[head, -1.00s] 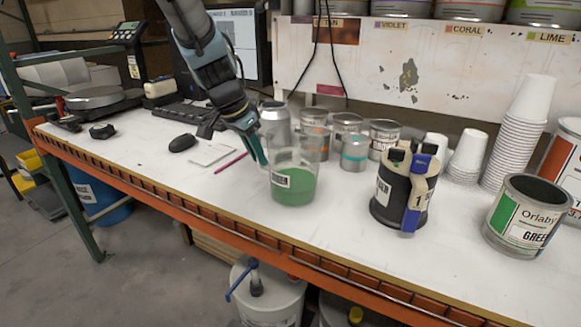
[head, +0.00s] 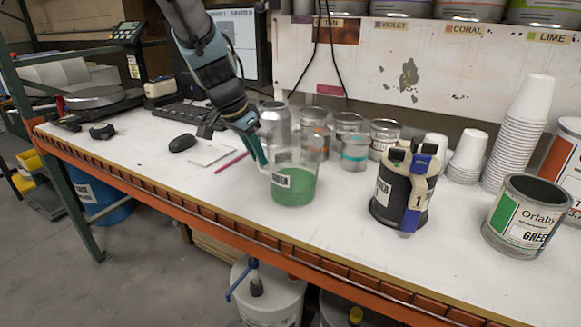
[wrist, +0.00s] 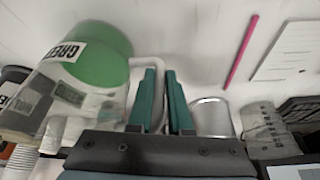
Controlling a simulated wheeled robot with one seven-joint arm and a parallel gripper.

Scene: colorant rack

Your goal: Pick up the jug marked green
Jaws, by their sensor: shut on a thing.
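The jug marked green (head: 293,187) is a clear jug with green liquid in its lower part and a white label. It stands upright on the bench in the head view. In the wrist view the jug (wrist: 100,50) lies left of my fingers, with its pale handle (wrist: 147,63) at them. My gripper (head: 261,158) is at the jug's left side, on the handle. In the wrist view its two teal fingers (wrist: 161,72) are close together and shut on the handle, part of which they hide.
Metal cans (head: 349,140) stand close behind the jug. A pink pen (head: 231,162) and mouse (head: 183,143) lie left. The bench's front edge (head: 250,235) is near.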

